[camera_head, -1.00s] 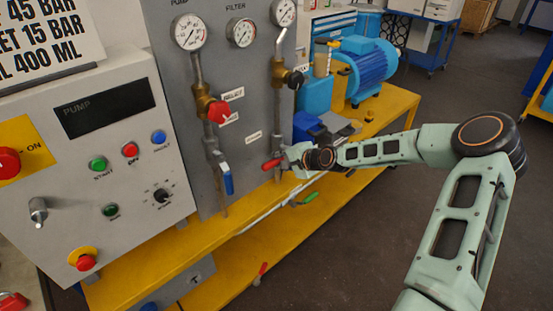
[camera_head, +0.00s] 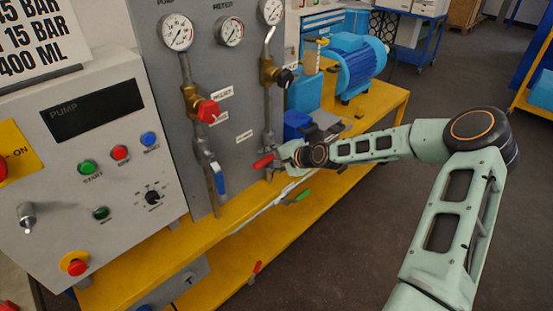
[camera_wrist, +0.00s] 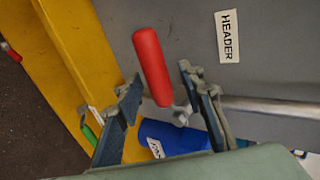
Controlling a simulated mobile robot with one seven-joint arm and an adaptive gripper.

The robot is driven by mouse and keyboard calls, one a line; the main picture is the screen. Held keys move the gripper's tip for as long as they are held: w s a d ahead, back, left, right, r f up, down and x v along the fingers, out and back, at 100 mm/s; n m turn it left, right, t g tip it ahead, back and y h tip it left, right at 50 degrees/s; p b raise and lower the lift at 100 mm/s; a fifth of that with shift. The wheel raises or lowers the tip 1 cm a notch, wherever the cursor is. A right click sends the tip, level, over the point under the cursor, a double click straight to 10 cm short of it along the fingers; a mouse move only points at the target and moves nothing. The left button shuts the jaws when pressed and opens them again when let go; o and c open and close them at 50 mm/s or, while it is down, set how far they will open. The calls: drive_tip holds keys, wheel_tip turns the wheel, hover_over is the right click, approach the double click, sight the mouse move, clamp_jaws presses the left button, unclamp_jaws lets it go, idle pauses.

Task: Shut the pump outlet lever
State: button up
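A red-handled lever (camera_head: 263,160) sits at the lower end of the right-hand pipe on the grey panel. In the wrist view its red handle (camera_wrist: 153,66) lies between my two fingers, with clear gaps on both sides. Other levers are blue (camera_head: 219,178), green (camera_head: 299,196) and a low red one (camera_head: 255,269). I cannot read which is labelled pump outlet.
A yellow bench (camera_head: 235,225) runs under the panel. A red valve knob (camera_head: 208,111), a black knob (camera_head: 286,78) and gauges (camera_head: 176,32) are above. A blue motor (camera_head: 355,65) stands behind. The control box (camera_head: 90,170) is at left. Dark floor is open at right.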

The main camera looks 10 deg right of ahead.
drive_tip(key=v, duration=1.1)
drive_tip(key=shift+s, duration=0.15)
drive_tip(key=shift+d+r, duration=0.1)
